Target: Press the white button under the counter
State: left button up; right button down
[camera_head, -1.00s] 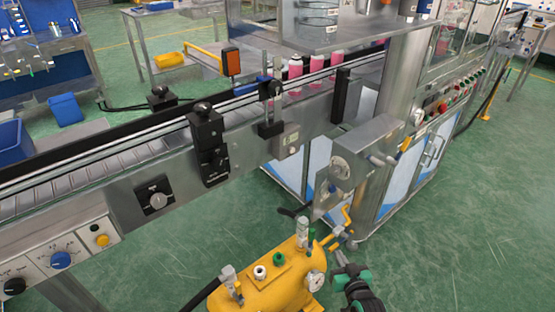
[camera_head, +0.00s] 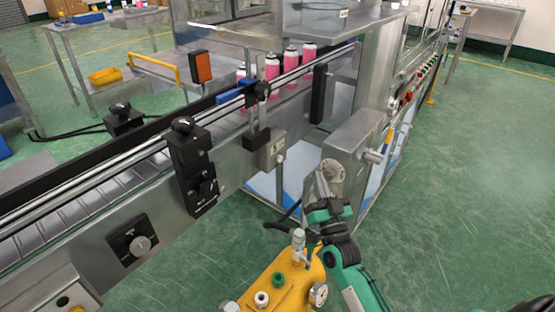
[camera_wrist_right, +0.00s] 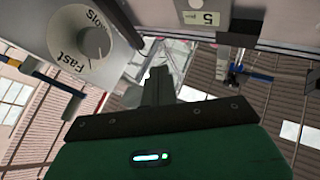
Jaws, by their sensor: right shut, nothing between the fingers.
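A small grey counter box (camera_head: 272,149) is mounted on the side of the conveyor. A small pale round part (camera_head: 281,157) shows low on its right side; I cannot tell clearly if it is the white button. In the right wrist view the counter's label (camera_wrist_right: 206,18) appears upside down at the top. My right gripper (camera_head: 322,182) is shut and empty, below and right of the counter and in front of the speed dial. It is apart from the counter. In the right wrist view its dark fingers (camera_wrist_right: 156,84) point up. My left gripper is out of view.
The Fast/Slow dial (camera_wrist_right: 81,40) is close on the left in the right wrist view. A grey machine box (camera_head: 352,140) stands right of the counter. A yellow tank (camera_head: 285,278) with valves is below my gripper. Pink cans (camera_head: 271,68) stand on the conveyor (camera_head: 90,195).

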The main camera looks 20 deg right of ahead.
aim_at(279, 159)
jog(key=shift+w+a, duration=0.1)
